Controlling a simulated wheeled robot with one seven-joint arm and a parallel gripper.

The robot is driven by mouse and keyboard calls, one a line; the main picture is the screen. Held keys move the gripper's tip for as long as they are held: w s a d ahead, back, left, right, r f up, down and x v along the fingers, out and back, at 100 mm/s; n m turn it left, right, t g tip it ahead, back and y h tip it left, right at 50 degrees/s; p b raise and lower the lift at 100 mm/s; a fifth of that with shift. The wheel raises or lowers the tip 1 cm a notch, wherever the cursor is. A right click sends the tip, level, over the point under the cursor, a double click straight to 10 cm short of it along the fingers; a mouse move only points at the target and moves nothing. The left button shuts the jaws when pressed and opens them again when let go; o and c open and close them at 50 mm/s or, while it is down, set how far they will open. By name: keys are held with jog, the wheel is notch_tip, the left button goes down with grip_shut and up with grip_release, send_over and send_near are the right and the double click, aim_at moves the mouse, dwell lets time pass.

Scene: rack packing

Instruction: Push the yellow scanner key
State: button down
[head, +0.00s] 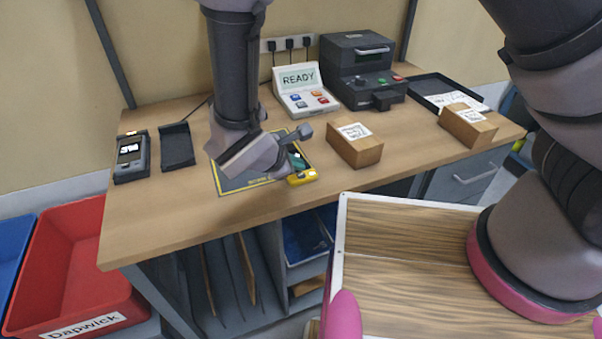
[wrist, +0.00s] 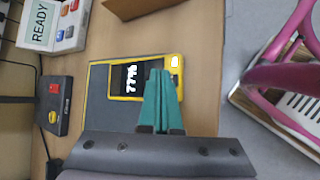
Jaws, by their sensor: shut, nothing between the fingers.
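The yellow scanner (head: 302,178) lies on the dark mat's front right corner, partly hidden by my gripper in the head view. The wrist view shows the scanner's yellow frame (wrist: 134,96) and its dark screen (wrist: 131,79) reading "77%". A pale key (wrist: 174,60) shows beside the screen. My gripper (head: 298,160) is shut and empty over the scanner. Its teal fingertips (wrist: 160,72) overlap the scanner between the screen and the key. I cannot tell whether they touch it.
A READY terminal (head: 299,102), a black printer (head: 360,72) and a brown box (head: 356,150) stand right of the mat (head: 232,187). A dark handheld (head: 131,158) and an empty cradle (head: 177,146) are left. A black device (wrist: 55,104) lies behind the mat.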

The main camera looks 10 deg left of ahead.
aim_at(299, 176)
notch_tip(299, 176, up, 6)
jog(key=shift+f, duration=0.1)
dwell(0.4)
jog(key=w+d+r+m+g+y, duration=0.1)
jog(key=w+d+r+m+g, duration=0.25)
jog(key=d+r+m, duration=0.5)
jog(key=w+d+r+m+g+y, duration=0.1)
jog(key=w+d+r+m+g, duration=0.1)
jog(key=w+d+r+m, duration=0.6)
jog(key=s+d+r+m+t+y, duration=0.1)
jog(key=s+d+r+m, duration=0.3)
jog(key=d+r, duration=0.4)
jog(key=s+d+r+m+t+y, duration=0.2)
jog(key=s+d+r+m, duration=0.3)
jog(key=d, duration=0.5)
notch_tip(299, 176, up, 3)
jog(key=shift+s+f+m+t+y, duration=0.15)
jog(key=shift+s+m+t+y, duration=0.15)
jog(key=shift+m+t, duration=0.3)
